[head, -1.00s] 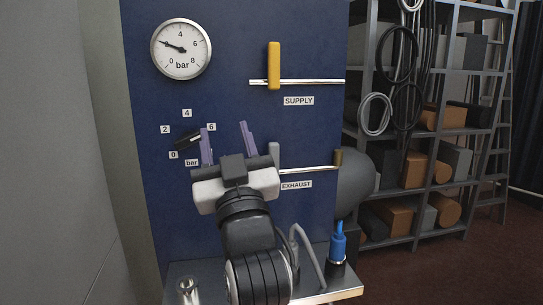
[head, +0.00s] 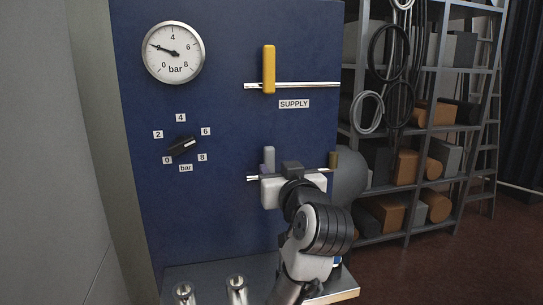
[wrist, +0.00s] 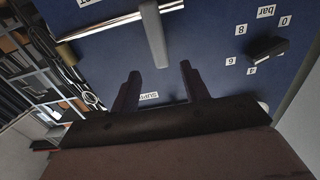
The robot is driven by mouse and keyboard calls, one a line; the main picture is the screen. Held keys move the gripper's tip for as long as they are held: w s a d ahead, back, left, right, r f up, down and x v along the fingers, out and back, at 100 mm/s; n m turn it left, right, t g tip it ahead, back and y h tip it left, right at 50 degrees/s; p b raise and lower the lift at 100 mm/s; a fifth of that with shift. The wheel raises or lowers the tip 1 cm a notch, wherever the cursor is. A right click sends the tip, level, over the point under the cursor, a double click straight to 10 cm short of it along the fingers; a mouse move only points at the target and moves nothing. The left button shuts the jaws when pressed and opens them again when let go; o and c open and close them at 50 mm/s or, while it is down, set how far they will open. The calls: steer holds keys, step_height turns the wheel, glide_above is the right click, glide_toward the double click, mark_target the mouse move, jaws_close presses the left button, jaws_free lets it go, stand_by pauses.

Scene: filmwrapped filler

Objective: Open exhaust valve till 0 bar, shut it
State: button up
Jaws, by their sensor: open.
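The grey exhaust lever (head: 268,158) stands upright across its horizontal pipe (head: 252,178), low on the blue panel. In the wrist view, which shows the panel upside down, the lever (wrist: 153,35) lies ahead of my gripper (wrist: 158,82). Its two purple fingers are apart, with nothing between them; the lever's end lies just beyond their gap. In the head view my gripper's body covers the lower lever and the EXHAUST label, and the fingertips are hidden. The pressure gauge (head: 173,53) has its needle at about 2 bar.
The yellow supply lever (head: 269,70) stands upright above. A black knob (head: 182,146) with a 0 to 8 bar scale sits left. A metal ledge (head: 210,270) with metal cylinders (head: 237,288) juts out below. Shelves (head: 420,130) stand at right.

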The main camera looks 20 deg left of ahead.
mark_target(270, 159)
steer(key=p+x, duration=0.1)
steer(key=x, duration=0.5)
steer(key=shift+w+a, duration=0.2)
jaws_close()
